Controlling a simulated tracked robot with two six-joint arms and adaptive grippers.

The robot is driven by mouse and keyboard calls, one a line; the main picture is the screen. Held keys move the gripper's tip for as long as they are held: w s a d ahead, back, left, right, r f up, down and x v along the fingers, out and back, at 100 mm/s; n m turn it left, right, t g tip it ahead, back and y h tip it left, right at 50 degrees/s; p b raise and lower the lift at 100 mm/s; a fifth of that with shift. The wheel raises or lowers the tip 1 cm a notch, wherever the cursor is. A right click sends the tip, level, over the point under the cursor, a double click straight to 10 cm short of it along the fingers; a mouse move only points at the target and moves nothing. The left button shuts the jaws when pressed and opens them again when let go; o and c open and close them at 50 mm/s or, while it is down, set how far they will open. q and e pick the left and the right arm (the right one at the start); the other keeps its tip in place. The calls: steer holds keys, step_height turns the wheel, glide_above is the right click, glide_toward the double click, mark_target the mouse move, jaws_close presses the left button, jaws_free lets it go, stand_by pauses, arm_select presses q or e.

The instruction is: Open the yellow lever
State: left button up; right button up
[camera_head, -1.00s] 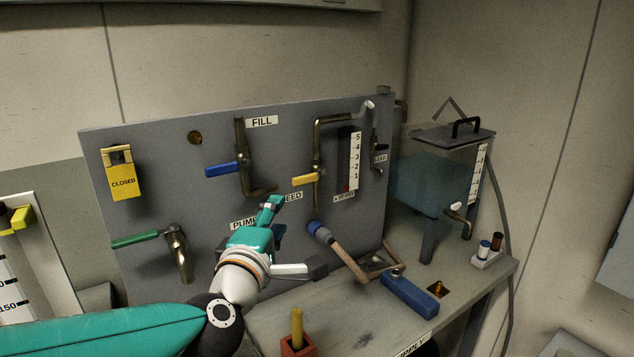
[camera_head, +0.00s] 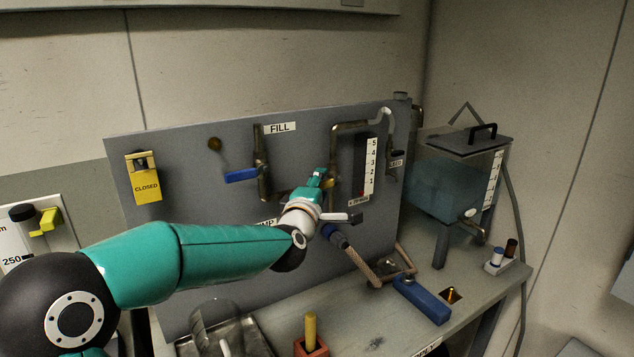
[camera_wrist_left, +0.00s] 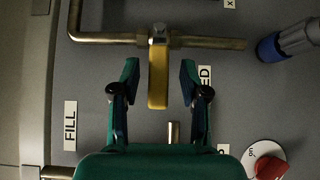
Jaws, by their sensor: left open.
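The yellow lever (camera_wrist_left: 158,80) sits on a brass valve in the pipe on the grey panel and lies across the pipe. In the head view only a bit of the yellow lever (camera_head: 329,184) shows past my gripper. My left gripper (camera_wrist_left: 158,68) is open, with one finger on each side of the lever and a gap on both sides. In the head view my left gripper (camera_head: 319,179) is up at the panel, just left of the lever's vertical pipe. My right gripper is not in view.
A blue lever (camera_head: 241,175) under the FILL label is to the left. A hose with a blue coupling (camera_head: 335,235) is just below my gripper. A red knob (camera_wrist_left: 270,167) shows in the wrist view. A clear water tank (camera_head: 450,185) stands right on the bench.

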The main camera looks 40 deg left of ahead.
arm_select(q)
steer(key=shift+w, duration=0.15)
steer(key=shift+c, duration=0.2)
jaws_close()
